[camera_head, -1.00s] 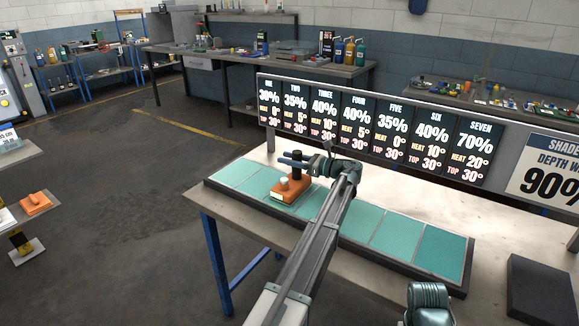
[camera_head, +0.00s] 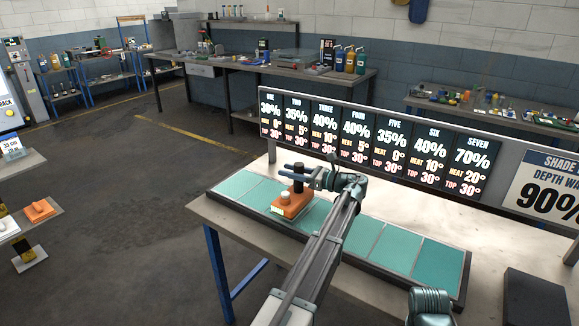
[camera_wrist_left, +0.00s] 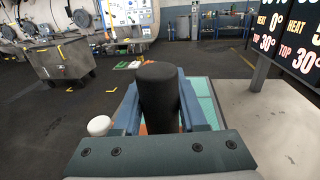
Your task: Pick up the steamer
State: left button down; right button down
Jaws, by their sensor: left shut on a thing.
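The steamer has an orange body (camera_head: 291,207), a small white knob (camera_head: 285,197) and an upright black handle (camera_head: 298,184). Its body is over the teal panels of the long strip on the table; I cannot tell whether it is touching them. My left gripper (camera_head: 297,174) is shut on the black handle from the right side. In the left wrist view, the black handle (camera_wrist_left: 158,98) stands between the blue fingers, and the white knob (camera_wrist_left: 100,125) shows left of them. The gripper hides most of the orange body there.
A sign board (camera_head: 375,140) with percentages stands behind the strip (camera_head: 420,261). A dark block (camera_head: 538,298) lies at the table's right. Another orange item (camera_head: 39,210) sits on a small stand at the left. The floor left of the table is clear.

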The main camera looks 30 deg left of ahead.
pick_arm(q)
jog(key=s+d, duration=0.1)
jog(key=s, duration=0.2)
jog(key=s+d, duration=0.2)
jog(key=s, duration=0.1)
jog(key=s+d+r, duration=0.1)
jog(key=s+d, duration=0.1)
jog(key=s, duration=0.1)
jog(key=shift+s+d+p, duration=0.15)
jog(key=shift+d+p, duration=0.05)
jog(key=shift+p, duration=0.2)
jog(key=shift+r, duration=0.1)
